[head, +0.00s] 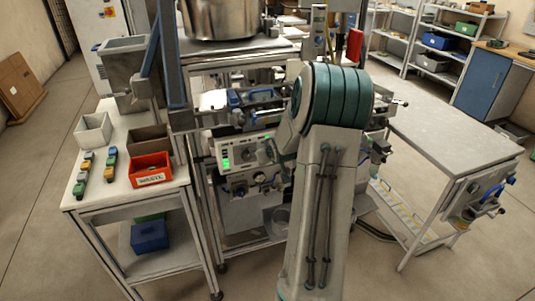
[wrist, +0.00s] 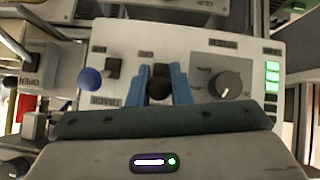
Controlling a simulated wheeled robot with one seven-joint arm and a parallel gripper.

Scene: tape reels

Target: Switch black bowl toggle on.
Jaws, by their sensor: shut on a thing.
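In the wrist view, the black-tipped toggle (wrist: 160,76) stands on a light grey control panel (wrist: 190,45). My gripper (wrist: 162,82) has its two blue fingers on either side of this toggle and is shut on it. The toggle's base is partly hidden by the fingers, and I cannot tell which way it is thrown. In the head view, the panel with green lights (head: 226,158) is at the centre, left of my arm. My gripper is hidden there behind my own arm.
A blue ball-tipped toggle (wrist: 90,78) and a dark square part (wrist: 112,67) sit left of the gripped toggle. A round dial (wrist: 225,85) and green lights (wrist: 272,77) are to its right.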

